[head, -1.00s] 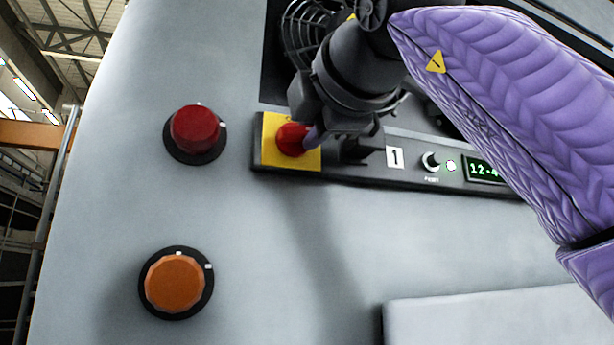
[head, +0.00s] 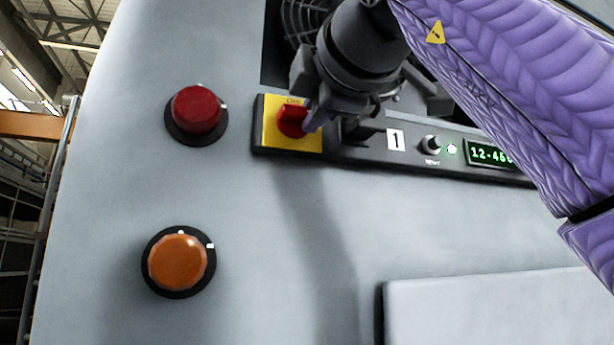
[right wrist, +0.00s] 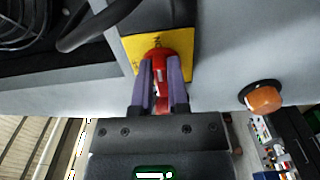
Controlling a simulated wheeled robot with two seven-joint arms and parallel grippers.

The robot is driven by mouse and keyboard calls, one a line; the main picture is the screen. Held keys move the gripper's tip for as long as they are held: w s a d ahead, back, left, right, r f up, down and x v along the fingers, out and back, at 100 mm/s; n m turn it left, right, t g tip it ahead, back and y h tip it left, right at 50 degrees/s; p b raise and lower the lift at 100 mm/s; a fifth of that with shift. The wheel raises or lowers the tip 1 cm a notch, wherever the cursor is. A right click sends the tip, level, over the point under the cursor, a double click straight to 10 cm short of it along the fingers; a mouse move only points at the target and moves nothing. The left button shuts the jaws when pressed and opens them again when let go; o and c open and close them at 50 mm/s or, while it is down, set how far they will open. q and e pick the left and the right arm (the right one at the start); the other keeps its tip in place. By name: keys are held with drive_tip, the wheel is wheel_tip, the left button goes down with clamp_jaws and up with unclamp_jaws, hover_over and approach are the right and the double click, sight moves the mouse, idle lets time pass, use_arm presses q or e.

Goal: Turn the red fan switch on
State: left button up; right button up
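The red fan switch (head: 291,121) is a red handle on a square yellow plate (head: 272,140), at the left end of a dark panel strip. My right gripper (head: 312,124) reaches it from the upper right in the head view and partly covers it. In the right wrist view, the two purple fingers of my right gripper (right wrist: 160,68) lie on both sides of the red handle (right wrist: 157,55), closed against it. The lettering on the plate (right wrist: 180,43) is too small to read surely. My left gripper is out of view.
A red round knob (head: 196,109) and an orange round knob (head: 178,262) sit on the grey panel left of the switch. Right of it are a "1" label (head: 395,139), a small knob (head: 431,144) and a green display (head: 488,154). A fan grille (head: 301,23) lies above.

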drive_tip(key=o, duration=0.5)
drive_tip(key=shift+c, duration=0.2)
drive_tip(key=b+v, duration=0.3)
drive_tip(key=v, duration=0.7)
drive_tip(key=shift+b, duration=0.4)
